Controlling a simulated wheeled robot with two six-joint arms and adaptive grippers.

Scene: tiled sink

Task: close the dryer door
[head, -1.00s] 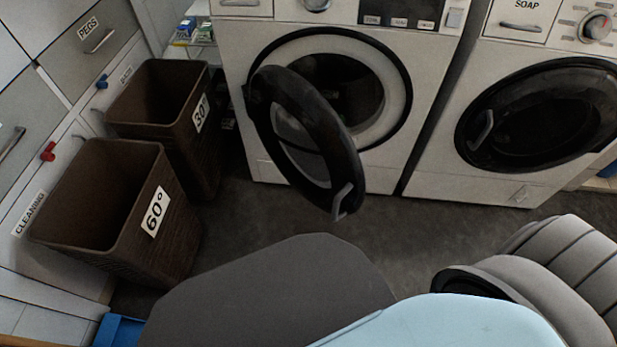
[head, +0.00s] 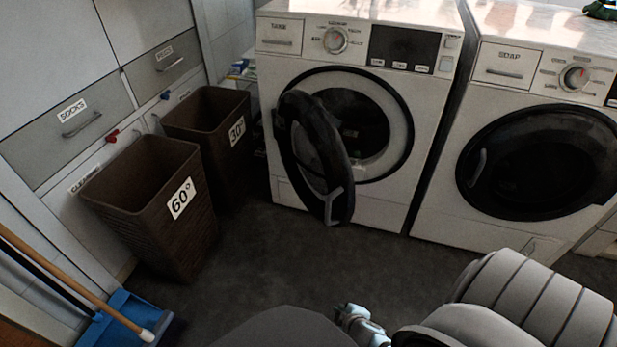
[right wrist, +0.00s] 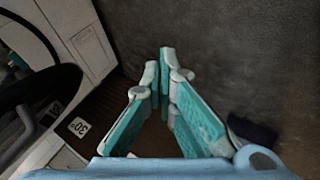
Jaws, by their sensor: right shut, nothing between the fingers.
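The left front-loading machine (head: 290,200) has its round black door (head: 317,158) swung open to the left, with a grey handle (head: 332,205) on its free edge. Its drum opening is uncovered. The door of the right machine (head: 540,160) is closed. My right gripper (head: 362,322) is low at the bottom of the head view, in front of and apart from the open door. In the right wrist view its teal fingers (right wrist: 164,62) meet at the tips, shut and empty. A dark round rim (right wrist: 55,95) shows at left there. My left gripper is not in view.
Two brown baskets, labelled 60° (head: 150,210) and 30° (head: 215,130), stand left of the open door. A blue dustpan (head: 120,318) and a wooden-handled broom (head: 75,285) lie at bottom left. The dark floor (head: 270,260) before the machines is clear.

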